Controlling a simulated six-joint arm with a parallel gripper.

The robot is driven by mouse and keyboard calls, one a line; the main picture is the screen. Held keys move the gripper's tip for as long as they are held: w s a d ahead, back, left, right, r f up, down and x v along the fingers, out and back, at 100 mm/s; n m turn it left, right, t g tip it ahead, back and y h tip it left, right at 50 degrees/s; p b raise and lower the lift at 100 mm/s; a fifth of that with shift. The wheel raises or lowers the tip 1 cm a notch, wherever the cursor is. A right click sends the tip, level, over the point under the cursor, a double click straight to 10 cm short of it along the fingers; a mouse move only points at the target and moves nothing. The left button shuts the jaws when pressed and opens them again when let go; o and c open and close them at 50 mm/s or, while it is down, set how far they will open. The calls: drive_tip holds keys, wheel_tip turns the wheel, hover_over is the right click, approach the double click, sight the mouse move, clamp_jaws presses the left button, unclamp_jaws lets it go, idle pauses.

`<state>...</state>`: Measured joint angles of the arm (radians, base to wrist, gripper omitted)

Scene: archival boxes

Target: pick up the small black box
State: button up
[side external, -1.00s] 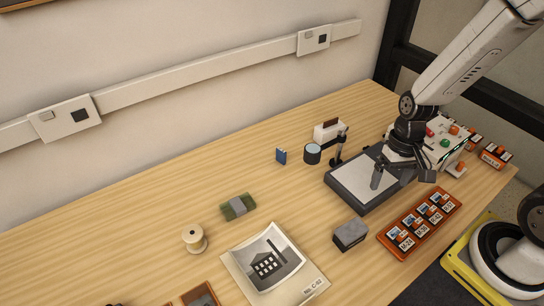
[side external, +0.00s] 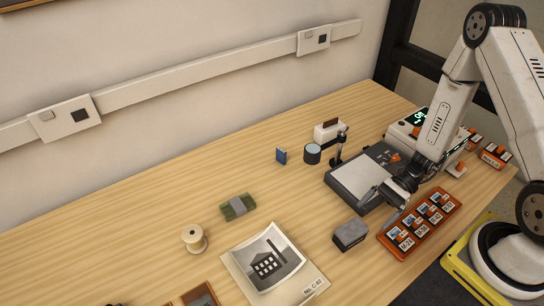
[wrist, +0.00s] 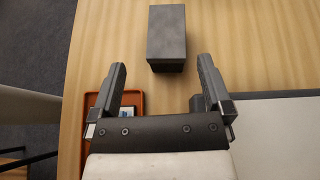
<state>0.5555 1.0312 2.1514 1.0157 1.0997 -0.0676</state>
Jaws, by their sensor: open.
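The small black box (side external: 350,233) looks dark grey and stands on the wooden table, left of the orange tray. In the wrist view the box (wrist: 166,37) lies ahead of my fingertips, roughly centred between them. My gripper (side external: 389,203) hangs over the near edge of the grey pad, up and to the right of the box, apart from it. In the wrist view my gripper (wrist: 160,72) is open, with nothing between its fingers.
The orange tray (side external: 383,238) with several labelled items is right of the box. The grey pad (side external: 345,192) with a small post lies behind. A photograph sheet (side external: 300,285) lies to the left. Bare table (side external: 290,205) lies between the box and the green bundle (side external: 238,207).

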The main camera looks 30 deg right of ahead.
sight(338, 243)
drive_tip(key=shift+w+d+f+m+t+y, duration=0.1)
drive_tip(key=shift+w+f+m+t+y, duration=0.1)
drive_tip(key=shift+f+m+t+y, duration=0.35)
drive_tip(key=shift+r, duration=0.15)
drive_tip(key=shift+h+x, duration=0.25)
drive_tip(key=shift+x, duration=1.05)
drive_tip(key=shift+x, duration=2.55)
drive_tip(key=shift+s, duration=0.1)
clamp_jaws()
